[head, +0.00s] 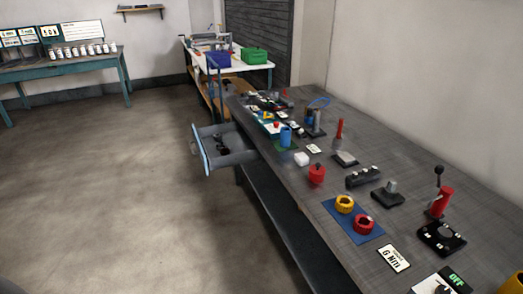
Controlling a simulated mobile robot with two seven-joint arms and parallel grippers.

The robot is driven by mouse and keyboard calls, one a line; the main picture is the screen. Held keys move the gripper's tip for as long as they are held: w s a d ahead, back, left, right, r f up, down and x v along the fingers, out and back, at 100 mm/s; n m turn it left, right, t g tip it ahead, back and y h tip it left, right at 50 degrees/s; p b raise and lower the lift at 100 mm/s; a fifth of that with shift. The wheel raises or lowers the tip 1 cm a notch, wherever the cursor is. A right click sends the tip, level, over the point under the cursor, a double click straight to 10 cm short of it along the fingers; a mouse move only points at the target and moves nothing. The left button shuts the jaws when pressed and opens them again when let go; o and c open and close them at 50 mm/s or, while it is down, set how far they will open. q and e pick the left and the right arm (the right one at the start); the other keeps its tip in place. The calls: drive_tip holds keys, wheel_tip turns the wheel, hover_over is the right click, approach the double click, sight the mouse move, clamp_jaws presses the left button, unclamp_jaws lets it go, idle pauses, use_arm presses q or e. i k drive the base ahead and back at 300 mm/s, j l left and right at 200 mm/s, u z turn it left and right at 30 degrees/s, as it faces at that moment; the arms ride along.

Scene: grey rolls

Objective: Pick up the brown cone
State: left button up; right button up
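I cannot make out a brown cone in the head view. Small objects crowd the far part of the long grey workbench (290,187) and are too small to tell apart there. Neither my left nor my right gripper is in view.
The bench carries a red container (316,175), a blue cylinder (286,136), a yellow roll (344,204) and a red roll (363,225) on a blue mat. An open drawer (203,150) juts over the floor. Floor at left is clear. A green-legged table (65,69) stands behind.

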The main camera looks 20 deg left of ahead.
sight(224, 151)
drive_tip(key=i+j+z, duration=0.15)
drive_tip(key=j+z, duration=0.45)
drive_tip(key=j, duration=0.25)
drive_tip(key=i+j+z, duration=0.15)
drive_tip(key=j, duration=0.3)
drive_tip(key=j+z, duration=0.15)
drive_tip(key=j, duration=0.3)
drive_tip(key=j+z, duration=0.1)
drive_tip(key=j, duration=2.65)
drive_tip(key=i, duration=0.1)
